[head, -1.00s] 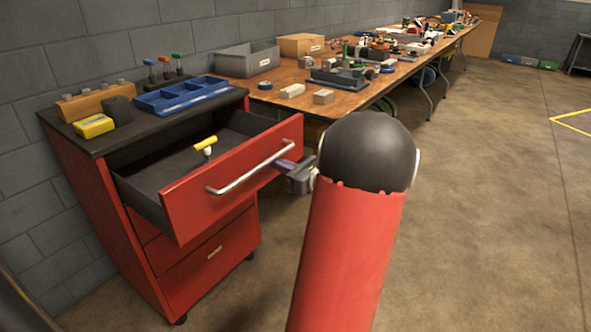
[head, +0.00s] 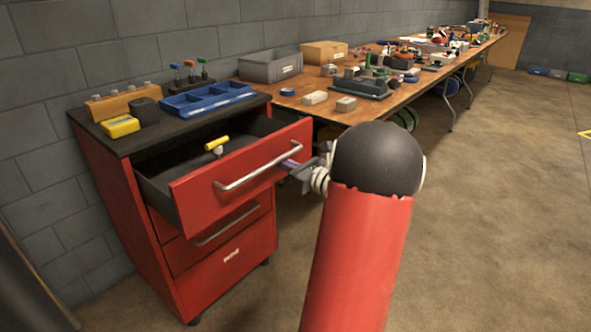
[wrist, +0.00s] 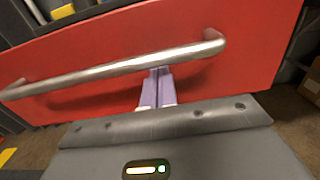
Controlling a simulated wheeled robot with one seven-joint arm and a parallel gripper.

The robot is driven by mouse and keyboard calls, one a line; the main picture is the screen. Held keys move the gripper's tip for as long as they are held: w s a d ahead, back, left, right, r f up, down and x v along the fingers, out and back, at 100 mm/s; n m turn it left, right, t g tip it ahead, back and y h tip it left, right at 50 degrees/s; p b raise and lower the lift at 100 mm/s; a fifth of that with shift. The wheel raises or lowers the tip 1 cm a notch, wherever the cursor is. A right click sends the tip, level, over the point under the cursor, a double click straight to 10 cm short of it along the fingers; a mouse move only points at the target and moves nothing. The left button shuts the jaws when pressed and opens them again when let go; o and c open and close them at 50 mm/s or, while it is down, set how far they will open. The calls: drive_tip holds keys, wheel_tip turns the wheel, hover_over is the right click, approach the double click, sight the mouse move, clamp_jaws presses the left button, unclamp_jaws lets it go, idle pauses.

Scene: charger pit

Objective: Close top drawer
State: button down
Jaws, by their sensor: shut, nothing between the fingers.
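The red top drawer (head: 205,196) of the cabinet stands partly open, with its dark inside showing. A yellow-handled tool (head: 216,143) lies in it. The drawer's silver bar handle (head: 262,167) runs across its front. My gripper (head: 291,164) is at the right end of the drawer front, partly hidden by my arm. In the wrist view my gripper (wrist: 158,78) is shut and empty, its fingertips at the drawer front (wrist: 200,75) just under the bar handle (wrist: 120,68). I cannot tell whether the tips touch the drawer.
On the cabinet top (head: 160,130) stand a blue tray (head: 205,100), a yellow box (head: 120,126), a wooden block (head: 122,102) and screwdrivers (head: 190,75). A long cluttered workbench (head: 320,113) runs behind, to the right. The floor (head: 500,220) at right is clear.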

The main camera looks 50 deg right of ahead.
drive_tip(key=w, duration=0.6)
drive_tip(key=w+a, duration=0.1)
drive_tip(key=w, duration=0.5)
drive_tip(key=w+b, duration=0.1)
drive_tip(key=w, duration=0.6)
drive_tip(key=shift+a, duration=0.3)
drive_tip(key=shift+w+r, duration=0.2)
drive_tip(key=shift+w, duration=0.05)
drive_tip(key=shift+a+r, duration=0.1)
drive_tip(key=shift+r, duration=0.05)
